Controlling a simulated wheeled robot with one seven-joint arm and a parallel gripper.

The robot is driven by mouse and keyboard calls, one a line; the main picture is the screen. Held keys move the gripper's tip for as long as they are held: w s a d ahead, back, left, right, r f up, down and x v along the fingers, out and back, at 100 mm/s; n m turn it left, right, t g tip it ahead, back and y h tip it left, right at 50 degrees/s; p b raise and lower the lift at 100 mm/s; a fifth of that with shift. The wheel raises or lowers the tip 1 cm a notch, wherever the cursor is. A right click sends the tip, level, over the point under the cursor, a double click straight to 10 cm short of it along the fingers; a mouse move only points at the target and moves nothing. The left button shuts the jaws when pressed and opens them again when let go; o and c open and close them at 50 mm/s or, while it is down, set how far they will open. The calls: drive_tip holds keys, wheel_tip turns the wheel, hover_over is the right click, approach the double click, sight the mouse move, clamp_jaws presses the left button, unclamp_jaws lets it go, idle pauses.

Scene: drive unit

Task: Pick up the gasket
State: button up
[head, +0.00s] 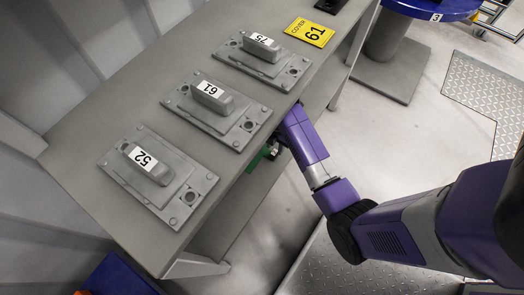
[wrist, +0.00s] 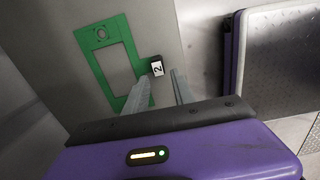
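The gasket is a flat green rectangular frame (wrist: 122,42) with a round hole at one end and a dark tab (wrist: 156,68) marked "2" on its right side. It lies on a grey surface in the wrist view. A small piece of its green (head: 257,158) shows in the head view, below the edge of the upper shelf; the rest is hidden there. My gripper (wrist: 159,77) is open, its two grey fingers apart, with the tab seen between and just beyond the fingertips. I cannot tell whether they touch it. In the head view my gripper is mostly hidden by the shelf.
The upper grey shelf (head: 75,133) overhangs the gasket. On it stand grey plates marked 52 (head: 150,165), 61 (head: 211,98) and 75 (head: 262,47), plus a yellow sign (head: 309,32). Open floor (head: 425,120) lies to the right.

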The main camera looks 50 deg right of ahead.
sight(274, 152)
drive_tip(key=shift+w+f, duration=0.1)
drive_tip(key=shift+f, duration=0.4)
drive_tip(key=f+b, duration=0.1)
drive_tip(key=f, duration=0.2)
drive_tip(key=f+b, duration=0.2)
drive_tip(key=f, duration=0.1)
drive_tip(key=shift+w+d+f, duration=0.1)
drive_tip(key=shift+d+f, duration=0.1)
drive_tip(key=shift+f, duration=0.1)
drive_tip(key=shift+c, duration=0.2)
drive_tip(key=shift+r, duration=0.1)
clamp_jaws()
